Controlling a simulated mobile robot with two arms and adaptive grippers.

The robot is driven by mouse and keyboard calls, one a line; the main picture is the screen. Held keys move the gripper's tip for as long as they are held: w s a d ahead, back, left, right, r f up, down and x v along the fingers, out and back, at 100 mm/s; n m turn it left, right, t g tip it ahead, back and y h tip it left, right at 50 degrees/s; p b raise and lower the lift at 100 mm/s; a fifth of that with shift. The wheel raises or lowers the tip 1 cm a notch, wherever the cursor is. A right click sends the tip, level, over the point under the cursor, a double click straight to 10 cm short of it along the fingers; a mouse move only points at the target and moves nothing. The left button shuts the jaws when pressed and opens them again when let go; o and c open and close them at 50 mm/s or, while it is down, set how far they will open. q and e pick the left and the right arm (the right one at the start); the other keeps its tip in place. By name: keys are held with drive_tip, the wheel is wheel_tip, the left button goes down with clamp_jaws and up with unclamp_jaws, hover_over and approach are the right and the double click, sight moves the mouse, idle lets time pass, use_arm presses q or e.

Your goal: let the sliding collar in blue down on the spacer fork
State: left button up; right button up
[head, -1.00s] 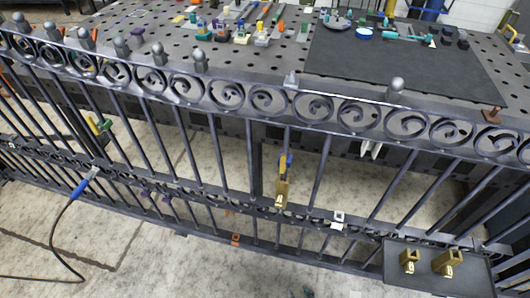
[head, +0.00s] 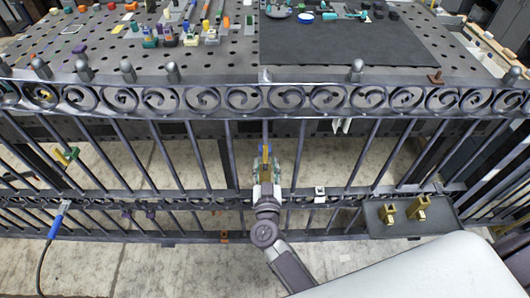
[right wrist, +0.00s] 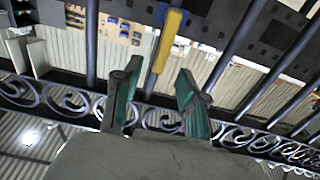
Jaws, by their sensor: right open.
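In the head view my right gripper (head: 262,168) is in front of one upright bar near the middle of the gate. A small blue part, seemingly the sliding collar (head: 270,148), shows at that bar just above the fingers, beside a yellow piece (head: 263,151). In the right wrist view my two teal-padded fingers (right wrist: 156,98) stand apart, with the yellow piece (right wrist: 167,40) beyond and between them. The spacer fork cannot be told apart at this bar; the gripper covers the area. My left gripper is not in view.
A grey tray (head: 374,222) at right holds two brass pieces (head: 418,208). A white piece (head: 320,194) sits on the lower scroll band right of my gripper. A blue-handled tool with a cable (head: 57,220) is at left. A perforated table (head: 215,65) stands behind the gate.

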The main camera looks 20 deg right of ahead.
sight(266, 152)
drive_tip(key=b+x, duration=0.1)
drive_tip(key=x, duration=0.4)
drive_tip(key=shift+w+f+b, duration=0.1)
drive_tip(key=shift+w+b, duration=0.15)
drive_tip(key=shift+b, duration=0.1)
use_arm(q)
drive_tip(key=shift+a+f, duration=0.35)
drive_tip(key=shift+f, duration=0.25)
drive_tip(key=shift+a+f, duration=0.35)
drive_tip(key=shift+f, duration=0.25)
use_arm(e)
drive_tip(key=shift+w+d, duration=0.1)
drive_tip(key=shift+w, duration=0.25)
drive_tip(key=shift+c, duration=0.2)
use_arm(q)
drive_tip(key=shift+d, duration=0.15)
use_arm(e)
clamp_jaws()
